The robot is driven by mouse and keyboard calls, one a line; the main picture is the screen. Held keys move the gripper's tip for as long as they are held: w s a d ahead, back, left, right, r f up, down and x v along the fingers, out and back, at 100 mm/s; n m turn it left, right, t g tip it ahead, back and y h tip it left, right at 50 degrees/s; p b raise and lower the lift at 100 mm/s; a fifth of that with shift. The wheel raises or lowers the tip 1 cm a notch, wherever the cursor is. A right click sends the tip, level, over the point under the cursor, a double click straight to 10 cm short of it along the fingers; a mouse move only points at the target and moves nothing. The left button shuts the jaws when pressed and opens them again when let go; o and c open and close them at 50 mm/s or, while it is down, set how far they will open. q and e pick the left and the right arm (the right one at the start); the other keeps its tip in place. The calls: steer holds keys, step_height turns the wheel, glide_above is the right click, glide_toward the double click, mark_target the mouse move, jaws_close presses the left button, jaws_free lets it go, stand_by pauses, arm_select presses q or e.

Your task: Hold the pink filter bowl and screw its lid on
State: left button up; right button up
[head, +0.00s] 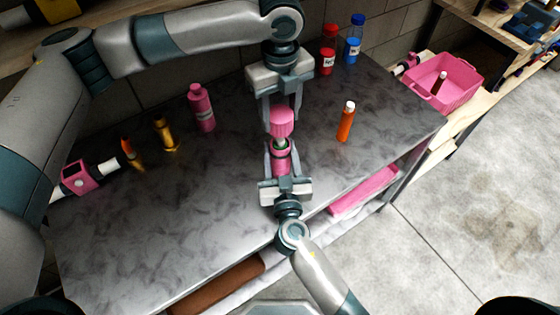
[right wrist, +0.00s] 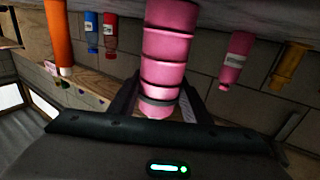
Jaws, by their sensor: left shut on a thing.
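The pink filter bowl (head: 281,163) stands upright between the fingers of my right gripper (head: 281,156), which looks closed on its sides. The bowl also shows large in the right wrist view (right wrist: 167,60), with a finger against each side. A greenish top shows at the bowl's mouth. The pink lid (head: 282,122) is in my left gripper (head: 281,112), directly above the bowl. A narrow gap seems to part lid and bowl; whether they touch is hard to tell.
A pink bottle (head: 202,107), yellow bottle (head: 165,134) and orange bottle (head: 346,122) stand on the dark marbled table (head: 215,185). Red (head: 328,52) and blue (head: 353,42) bottles stand at the back. A pink bin (head: 455,82) is beyond the right end.

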mark_target(280, 139)
arm_select(q)
steer(key=shift+f, duration=2.5)
steer(key=shift+f, duration=0.1)
steer(key=shift+f, duration=0.8)
steer(key=shift+f, duration=0.55)
